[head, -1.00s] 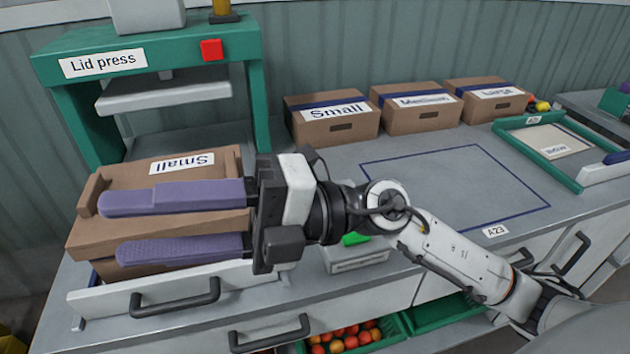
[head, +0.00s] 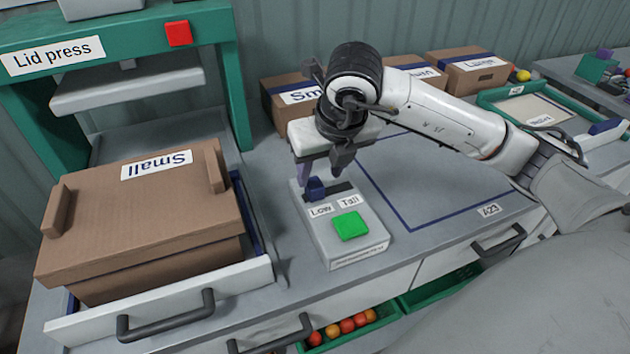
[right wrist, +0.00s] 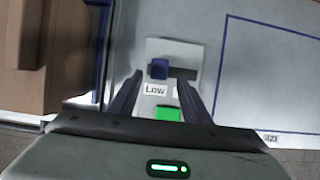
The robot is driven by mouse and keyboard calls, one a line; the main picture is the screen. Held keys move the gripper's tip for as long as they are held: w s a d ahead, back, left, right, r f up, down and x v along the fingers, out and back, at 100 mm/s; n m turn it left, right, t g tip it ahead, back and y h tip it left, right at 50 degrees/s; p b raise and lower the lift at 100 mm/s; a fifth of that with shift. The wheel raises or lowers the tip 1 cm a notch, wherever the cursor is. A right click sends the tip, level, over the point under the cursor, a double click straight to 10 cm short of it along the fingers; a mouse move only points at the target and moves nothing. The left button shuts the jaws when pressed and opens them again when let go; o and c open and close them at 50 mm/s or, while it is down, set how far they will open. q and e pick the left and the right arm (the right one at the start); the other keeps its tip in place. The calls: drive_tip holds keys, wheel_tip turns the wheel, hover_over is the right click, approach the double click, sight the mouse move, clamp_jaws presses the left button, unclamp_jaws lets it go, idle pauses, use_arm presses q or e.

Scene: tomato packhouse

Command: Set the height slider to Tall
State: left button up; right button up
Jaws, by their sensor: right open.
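The control box (head: 357,252) stands on the bench with a green button, "Low" and "Tall" labels and a dark slot. Its blue slider knob (head: 315,189) sits at the slot's left end, above the Low label (head: 320,210); the Tall label (head: 349,202) is to the right. In the right wrist view the knob (right wrist: 159,69) lies ahead, between the lines of the fingers. My right gripper (head: 318,178) is open and points down over the slot, with the knob near its left finger; I cannot tell whether they touch. My left gripper is not in view.
The lid press (head: 110,50) stands at the left, with a box marked Small (head: 140,220) on its pulled-out tray. More boxes (head: 467,72) line the back. An outlined area (head: 430,190) right of the control box is clear.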

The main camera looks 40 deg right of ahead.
sight(315, 185)
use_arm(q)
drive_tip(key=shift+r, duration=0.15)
use_arm(e)
drive_tip(key=x, duration=0.5)
drive_tip(key=shift+w+f, duration=0.1)
drive_tip(key=shift+f, duration=0.25)
